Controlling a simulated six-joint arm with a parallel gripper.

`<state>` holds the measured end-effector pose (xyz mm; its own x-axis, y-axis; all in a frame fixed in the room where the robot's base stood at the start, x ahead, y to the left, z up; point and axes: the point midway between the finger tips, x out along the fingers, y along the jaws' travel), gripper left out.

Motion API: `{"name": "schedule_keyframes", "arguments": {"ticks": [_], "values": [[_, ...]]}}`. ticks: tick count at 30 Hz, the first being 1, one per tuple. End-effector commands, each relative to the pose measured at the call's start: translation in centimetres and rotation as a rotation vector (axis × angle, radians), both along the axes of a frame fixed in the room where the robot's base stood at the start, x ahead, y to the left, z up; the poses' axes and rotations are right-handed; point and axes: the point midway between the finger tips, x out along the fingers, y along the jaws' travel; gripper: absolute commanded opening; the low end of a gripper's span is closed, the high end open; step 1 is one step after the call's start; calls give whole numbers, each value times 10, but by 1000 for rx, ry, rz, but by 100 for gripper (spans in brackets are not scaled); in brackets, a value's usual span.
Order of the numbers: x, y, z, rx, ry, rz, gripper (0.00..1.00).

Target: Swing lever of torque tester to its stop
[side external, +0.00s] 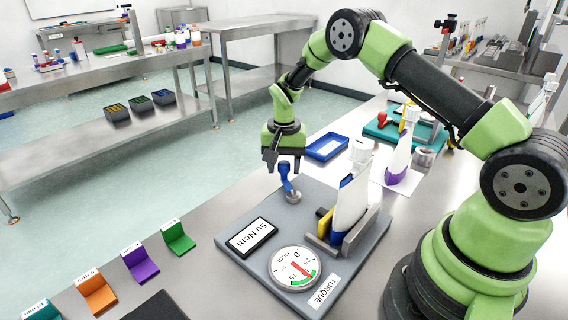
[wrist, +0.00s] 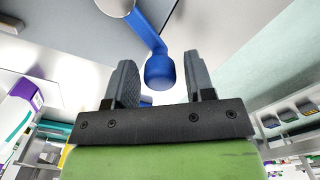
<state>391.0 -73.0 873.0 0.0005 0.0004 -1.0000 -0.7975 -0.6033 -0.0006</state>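The torque tester (side external: 318,205) is a grey plate on the bench with a round dial, a "50 Ncm" plate and a "TORQUE" label. Its blue lever (side external: 289,184) rises from a round metal pivot at the plate's far end, and its rounded blue knob shows in the wrist view (wrist: 160,70). My gripper (side external: 284,168) is above the lever, pointing down. In the wrist view its two dark fingers (wrist: 159,62) stand apart on either side of the knob, with visible gaps. The dial's red needle (side external: 299,269) is visible.
Another white bottle with a purple label (side external: 399,160) stands behind the tester to the right. A blue tray (side external: 327,147) lies behind it. Coloured card holders (side external: 141,264) line the bench front-left.

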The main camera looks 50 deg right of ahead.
Motion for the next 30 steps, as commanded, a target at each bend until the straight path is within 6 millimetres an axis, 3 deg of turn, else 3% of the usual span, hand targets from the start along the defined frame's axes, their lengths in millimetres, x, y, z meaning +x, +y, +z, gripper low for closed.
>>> {"name": "schedule_keyframes", "arguments": {"ticks": [1,6,19,30], "values": [[0,0,0,0,0,0,37],[0,0,0,0,0,0,0],[-3,-4,1,0,0,-73,0],[-16,-18,1,0,1,-366,0]]}}
